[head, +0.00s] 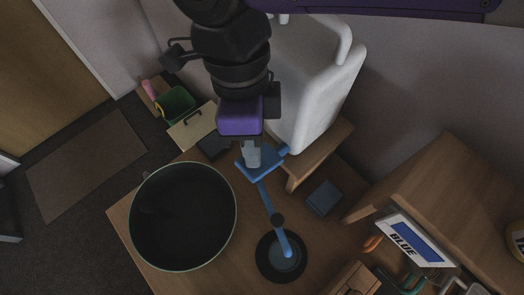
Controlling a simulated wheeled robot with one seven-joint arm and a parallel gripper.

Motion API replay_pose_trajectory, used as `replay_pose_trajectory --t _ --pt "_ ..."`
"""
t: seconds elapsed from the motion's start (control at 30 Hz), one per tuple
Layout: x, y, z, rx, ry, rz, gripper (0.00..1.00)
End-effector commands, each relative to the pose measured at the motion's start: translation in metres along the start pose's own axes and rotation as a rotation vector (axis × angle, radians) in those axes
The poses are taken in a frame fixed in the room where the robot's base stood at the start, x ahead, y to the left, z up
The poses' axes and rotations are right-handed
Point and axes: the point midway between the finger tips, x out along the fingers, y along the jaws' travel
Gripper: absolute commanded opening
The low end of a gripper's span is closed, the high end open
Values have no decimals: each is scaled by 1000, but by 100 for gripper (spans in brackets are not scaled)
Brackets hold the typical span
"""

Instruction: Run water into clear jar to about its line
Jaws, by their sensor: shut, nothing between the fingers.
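A white water container (318,100) with a handle stands on a wooden stand, with a blue tap (269,162) at its lower front. My gripper (252,160) is shut and empty, pointing down over the tap's flat blue part; it looks in contact, but I cannot be sure. A narrow blue strand (266,198) runs from below the tap toward a round, dark-rimmed thing with a bluish inside (283,266), which may be the clear jar. I cannot tell whether the strand is water or solid. No fill line is readable.
A large dark round bowl (182,215) fills the table's left side. A blue block (325,197) lies right of the tap. A wooden box (450,180) and a "BLUE" sign (415,240) stand at right. A green bin (178,104) stands behind at left.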

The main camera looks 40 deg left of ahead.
Motion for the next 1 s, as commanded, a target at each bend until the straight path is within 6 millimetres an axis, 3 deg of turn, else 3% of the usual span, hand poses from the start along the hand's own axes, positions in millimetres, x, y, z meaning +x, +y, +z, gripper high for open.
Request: replay_pose_trajectory --t 1.0 --pt "14 0 4 1 1 0 0"
